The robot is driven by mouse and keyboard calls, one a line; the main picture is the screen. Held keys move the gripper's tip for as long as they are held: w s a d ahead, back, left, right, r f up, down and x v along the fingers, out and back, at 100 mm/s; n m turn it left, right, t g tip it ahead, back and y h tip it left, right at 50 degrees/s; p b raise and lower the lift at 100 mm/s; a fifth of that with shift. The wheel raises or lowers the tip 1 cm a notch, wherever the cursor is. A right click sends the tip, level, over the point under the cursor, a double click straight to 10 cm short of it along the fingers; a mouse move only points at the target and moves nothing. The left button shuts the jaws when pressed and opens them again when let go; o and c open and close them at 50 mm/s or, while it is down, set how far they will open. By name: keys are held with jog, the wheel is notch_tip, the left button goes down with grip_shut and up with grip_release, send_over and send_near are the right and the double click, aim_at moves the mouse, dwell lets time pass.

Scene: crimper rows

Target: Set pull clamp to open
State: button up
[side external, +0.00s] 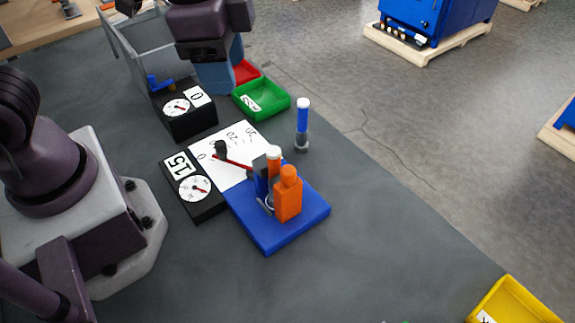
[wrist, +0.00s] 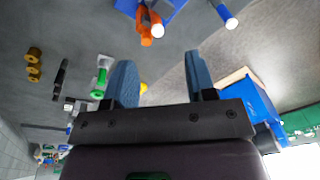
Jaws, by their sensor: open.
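A blue base plate (side external: 265,238) carries an orange block (side external: 287,203), an orange cylinder with a white top (side external: 274,160) and a red arm (side external: 237,163) with a black knob (side external: 221,147). The red arm lies over a white scale sheet (side external: 238,133). I cannot tell for certain which part is the pull clamp. My gripper (side external: 216,85) is above the far end of the table, well apart from this fixture. Its two blue fingers are apart and empty in the wrist view (wrist: 162,75). The orange parts show at that view's top edge (wrist: 147,32).
Two black dial boxes, reading 0 (side external: 190,117) and 15 (side external: 194,201), flank the sheet. A blue white-topped rod (side external: 302,120) stands behind the fixture. A green tray (side external: 262,101), red tray (side external: 246,71) and grey bin (side external: 120,48) are near my gripper.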

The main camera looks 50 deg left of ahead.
aim_at(288, 171)
jog(key=w+d+f+m+g, duration=0.1)
jog(key=w+d+f+m, duration=0.25)
jog(key=d+m, duration=0.6)
jog(key=f, duration=0.4)
jog(key=a+f+m, duration=0.1)
jog(key=f, duration=0.3)
jog(key=a+f+m, duration=0.1)
jog(key=f, duration=0.3)
jog(key=shift+w+f, duration=0.2)
jog(key=shift+w, duration=0.1)
jog(key=shift+d, duration=0.1)
grip_shut()
